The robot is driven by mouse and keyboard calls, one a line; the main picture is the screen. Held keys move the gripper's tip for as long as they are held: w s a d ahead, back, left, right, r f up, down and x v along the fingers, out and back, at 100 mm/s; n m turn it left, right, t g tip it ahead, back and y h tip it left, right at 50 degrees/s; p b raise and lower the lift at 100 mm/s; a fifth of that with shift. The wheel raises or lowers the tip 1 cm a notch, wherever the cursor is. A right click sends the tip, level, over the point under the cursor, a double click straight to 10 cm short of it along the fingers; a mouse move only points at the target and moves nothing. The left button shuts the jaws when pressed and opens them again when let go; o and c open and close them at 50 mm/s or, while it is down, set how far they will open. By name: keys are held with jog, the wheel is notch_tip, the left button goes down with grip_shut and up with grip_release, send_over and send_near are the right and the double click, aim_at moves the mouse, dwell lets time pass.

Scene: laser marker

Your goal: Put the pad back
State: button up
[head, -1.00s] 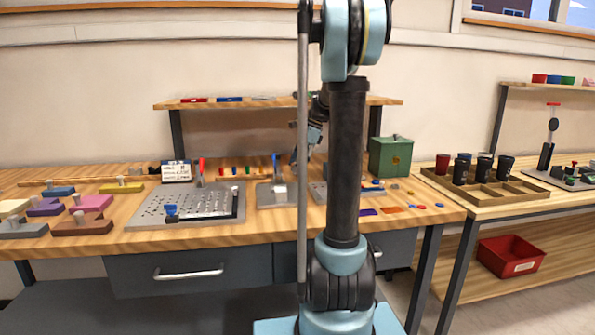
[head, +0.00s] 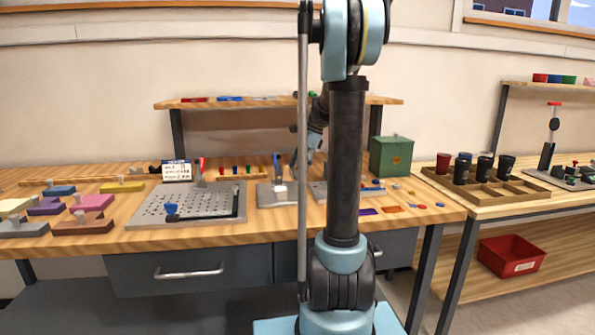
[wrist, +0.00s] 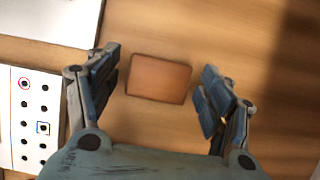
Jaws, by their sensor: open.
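An orange-brown square pad (wrist: 159,78) lies flat on a wooden surface in the wrist view. My gripper (wrist: 160,88) is open, with one finger on each side of the pad and a gap on both sides. The fingers do not visibly touch it. In the head view my gripper (head: 308,155) is partly hidden behind my arm, near the back of the bench. I cannot tell from the head view where this pad lies. A red pad (head: 194,100) and a blue pad (head: 230,99) lie on the raised shelf.
A white card with dots (wrist: 33,120) and a pale plate (wrist: 55,20) lie left of the pad. A perforated plate (head: 195,207) and a green box (head: 391,157) stand on the bench. Orange (head: 391,209) and purple (head: 368,212) flat pieces lie near its front right.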

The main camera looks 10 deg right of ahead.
jog(key=v, duration=1.2)
